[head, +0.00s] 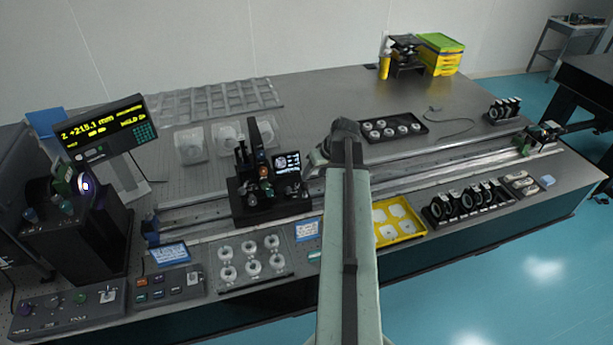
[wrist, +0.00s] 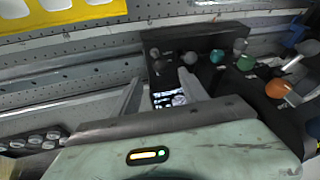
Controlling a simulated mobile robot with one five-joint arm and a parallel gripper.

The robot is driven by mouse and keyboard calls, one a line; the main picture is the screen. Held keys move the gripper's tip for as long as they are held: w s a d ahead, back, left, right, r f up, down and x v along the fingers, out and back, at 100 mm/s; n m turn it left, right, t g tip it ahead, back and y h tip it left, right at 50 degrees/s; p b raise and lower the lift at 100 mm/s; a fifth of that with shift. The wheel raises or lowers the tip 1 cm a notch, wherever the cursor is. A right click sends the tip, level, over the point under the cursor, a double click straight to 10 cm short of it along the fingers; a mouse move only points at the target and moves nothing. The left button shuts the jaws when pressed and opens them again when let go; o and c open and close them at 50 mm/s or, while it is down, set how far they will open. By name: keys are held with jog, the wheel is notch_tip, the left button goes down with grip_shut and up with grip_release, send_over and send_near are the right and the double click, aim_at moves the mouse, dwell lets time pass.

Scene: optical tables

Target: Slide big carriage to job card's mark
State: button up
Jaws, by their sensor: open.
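The big carriage (head: 262,196) is a black block with knobs, a tall post and a small lit screen (head: 287,163). It sits on the long rail (head: 415,174), left of centre. It fills the right of the wrist view (wrist: 215,45), with green, teal and orange knobs. My gripper (wrist: 160,77) is open, with its fingers apart beside the carriage's screen; I cannot tell whether they touch anything. In the head view the fingertips are hidden. A blue-edged card (head: 307,230) lies before the rail; its text is too small to read.
A display (head: 103,129) reads about Z +215.1 mm. A ring tray (head: 251,261), yellow tray (head: 397,221) and black mounts (head: 466,201) line the front edge. A smaller unit (head: 537,138) stands at the rail's right end. The rail between looks mostly clear, partly hidden by my arm.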

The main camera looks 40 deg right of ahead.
aim_at(306, 184)
jog(key=b+x, duration=0.7)
jog(key=x, duration=0.1)
jog(key=shift+s+f, duration=0.1)
jog(key=shift+f, duration=0.05)
grip_shut()
jog(key=shift+a, duration=0.1)
dwell(1.0)
